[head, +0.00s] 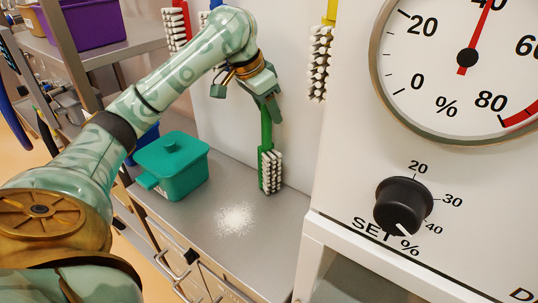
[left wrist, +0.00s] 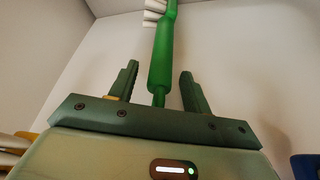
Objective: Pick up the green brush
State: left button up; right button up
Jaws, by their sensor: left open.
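The green brush (head: 266,130) hangs upright by the white wall in the head view, its white bristles (head: 271,170) low, close to the grey counter. The upper end of its handle is hidden by my left gripper (head: 270,102), which is at the handle's top. In the left wrist view, the green brush (left wrist: 163,55) runs between the two fingers of my left gripper (left wrist: 160,80). The fingers are open, with a gap on each side of the handle. My right gripper is not in view.
A red brush (head: 175,25) and a yellow brush (head: 320,60) hang on either side. A teal lidded box (head: 178,172) and spilled white powder (head: 236,219) are on the counter (head: 270,250). A white panel with a gauge (head: 462,70) and black knob (head: 402,205) stands right.

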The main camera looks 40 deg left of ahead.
pick_arm(q)
jog(key=shift+s+r, duration=0.15)
grip_shut()
jog(key=shift+r+p, duration=0.3)
jog(key=shift+p, duration=0.05)
jog(key=r+p, duration=0.3)
jog(key=r, duration=0.1)
jog(key=shift+s+r, duration=0.1)
jog(key=shift+s, duration=0.2)
jog(key=s+d+r+p, duration=0.1)
jog(key=s+r+p, duration=0.4)
jog(key=s, duration=0.8)
notch_tip(320, 180, up, 3)
jog(key=shift+s+d+r, duration=0.1)
jog(key=shift+s+d, duration=0.15)
jog(key=shift+d, duration=0.1)
